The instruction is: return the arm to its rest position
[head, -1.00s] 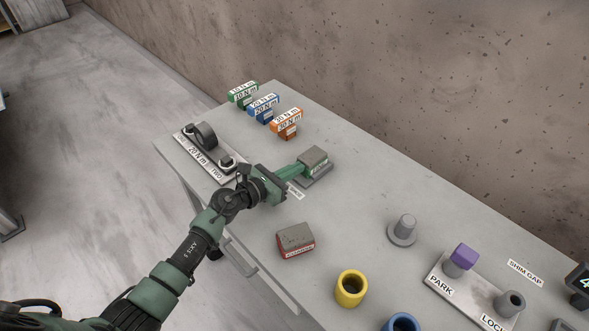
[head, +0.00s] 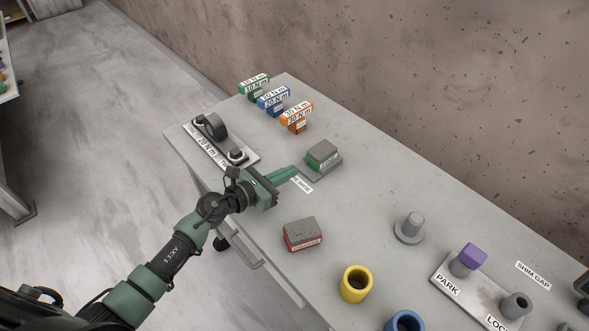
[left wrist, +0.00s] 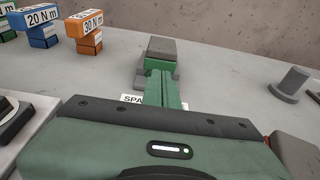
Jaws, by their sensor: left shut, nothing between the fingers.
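My left gripper (head: 294,170) reaches in from the left over the near edge of the slab. Its green fingers are together and empty. They point at a grey-topped green block (head: 322,154), with a small gap in the head view. The block sits on a flat grey plate (head: 329,173). In the left wrist view the shut fingers (left wrist: 162,76) lie in front of the green block (left wrist: 160,53) and hide part of the plate. A label on the slab beside the fingers is partly covered. My right gripper is not in view.
A tool plate (head: 196,137) lies left of the gripper, and a red block (head: 302,234) nearer the front. Green (head: 257,90), blue (head: 273,102) and orange (head: 295,118) blocks stand behind. Yellow (head: 355,286) and blue (head: 405,322) rings are at front right. A wall bounds the back.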

